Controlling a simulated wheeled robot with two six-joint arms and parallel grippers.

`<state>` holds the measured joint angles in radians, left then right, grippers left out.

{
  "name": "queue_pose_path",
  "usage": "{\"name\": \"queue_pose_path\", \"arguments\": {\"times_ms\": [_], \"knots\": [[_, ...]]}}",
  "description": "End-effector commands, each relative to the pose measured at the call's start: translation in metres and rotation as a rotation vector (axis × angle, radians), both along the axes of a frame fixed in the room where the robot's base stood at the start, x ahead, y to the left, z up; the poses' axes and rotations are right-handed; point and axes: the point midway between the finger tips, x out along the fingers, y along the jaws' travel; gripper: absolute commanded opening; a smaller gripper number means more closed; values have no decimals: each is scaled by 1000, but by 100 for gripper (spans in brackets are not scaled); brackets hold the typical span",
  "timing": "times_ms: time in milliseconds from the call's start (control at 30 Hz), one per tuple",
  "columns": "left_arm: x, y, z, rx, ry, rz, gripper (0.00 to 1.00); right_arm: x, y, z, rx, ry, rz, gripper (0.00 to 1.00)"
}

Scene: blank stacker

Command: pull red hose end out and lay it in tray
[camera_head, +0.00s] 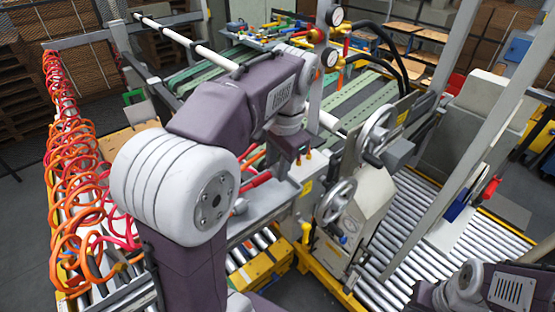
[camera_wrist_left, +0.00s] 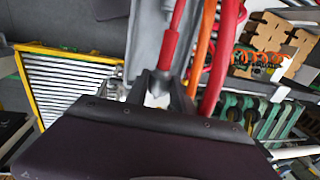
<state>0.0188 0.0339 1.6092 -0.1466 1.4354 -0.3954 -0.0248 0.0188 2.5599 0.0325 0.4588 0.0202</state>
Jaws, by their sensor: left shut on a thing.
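My left gripper (camera_wrist_left: 165,82) is shut on a red hose end (camera_wrist_left: 168,48) in the left wrist view. The red sleeve stands up between the fingers, and a thinner red part runs on toward the top edge. In the head view my left arm reaches over the machine, and its wrist hides most of the grip. A red hose piece (camera_head: 256,180) shows beside the wrist there. I cannot tell which surface is the tray; a grey panel (camera_wrist_left: 146,40) lies behind the hose end in the wrist view. My right gripper is not in view.
An orange hose (camera_wrist_left: 202,45) and a thicker red hose (camera_wrist_left: 222,60) run close beside the gripper. Coiled red and orange hoses (camera_head: 80,170) stand at the left. Handwheels (camera_head: 378,130) and a roller conveyor (camera_head: 415,240) are to the right of the arm.

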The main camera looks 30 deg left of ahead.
Motion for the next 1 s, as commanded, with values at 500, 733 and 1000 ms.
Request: {"name": "queue_pose_path", "arguments": {"times_ms": [500,733,1000], "knots": [[0,0,-42,0,0,0,0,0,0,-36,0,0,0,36],[0,0,-45,0,0,0,0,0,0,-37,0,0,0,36],[0,0,-45,0,0,0,46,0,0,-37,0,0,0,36]]}}
